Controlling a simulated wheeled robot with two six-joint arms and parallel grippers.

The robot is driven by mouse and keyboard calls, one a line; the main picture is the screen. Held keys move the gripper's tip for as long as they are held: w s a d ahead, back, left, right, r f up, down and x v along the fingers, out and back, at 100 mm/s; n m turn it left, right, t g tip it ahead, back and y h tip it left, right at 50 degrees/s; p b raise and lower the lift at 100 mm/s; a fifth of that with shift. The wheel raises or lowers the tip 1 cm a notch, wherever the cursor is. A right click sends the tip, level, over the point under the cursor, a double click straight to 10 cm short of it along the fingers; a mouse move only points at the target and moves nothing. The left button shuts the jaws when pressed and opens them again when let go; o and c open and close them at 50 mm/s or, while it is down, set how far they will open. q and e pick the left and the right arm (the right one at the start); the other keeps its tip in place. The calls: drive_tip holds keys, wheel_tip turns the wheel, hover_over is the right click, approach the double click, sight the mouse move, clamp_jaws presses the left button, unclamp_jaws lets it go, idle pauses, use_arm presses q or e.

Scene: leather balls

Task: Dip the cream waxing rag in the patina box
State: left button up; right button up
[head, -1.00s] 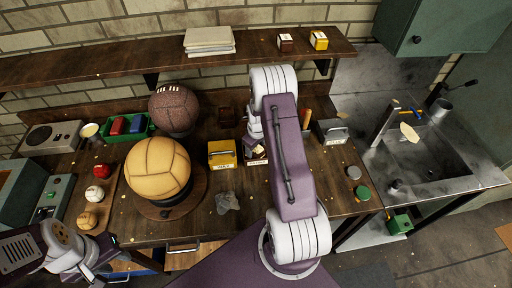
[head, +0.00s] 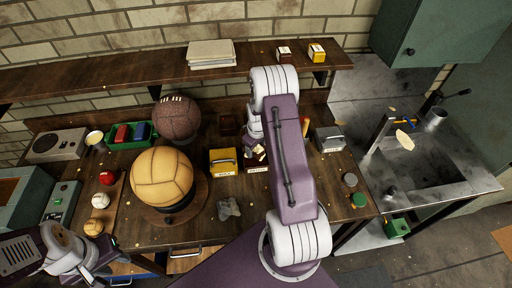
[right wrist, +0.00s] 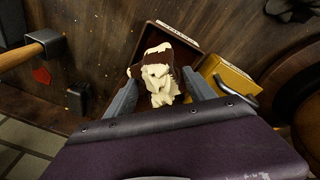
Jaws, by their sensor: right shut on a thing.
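The cream waxing rag (right wrist: 158,82) is crumpled between the fingers of my right gripper (right wrist: 158,98) in the right wrist view. A dark brown patch shows among its upper folds. The rag is over an open brown box (right wrist: 197,47) with a pale label, probably the patina box; the label is not readable. I cannot tell how deep the rag sits in it. In the head view my right arm hides most of the box, and a bit of the rag (head: 260,152) shows beside the arm. My left gripper (head: 97,264) is at the lower left, away from the rag.
A yellow box (head: 223,161) with a handle stands directly beside the brown box. A tan ball (head: 162,179) on a stand and a grey crumpled cloth (head: 229,208) are on the bench to the left. A wooden-handled tool (right wrist: 32,52) lies on the other side.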

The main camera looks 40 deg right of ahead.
drive_tip(key=shift+r, duration=0.1)
idle(0.3)
wheel_tip(320, 180, up, 4)
drive_tip(key=p, duration=0.3)
idle(0.3)
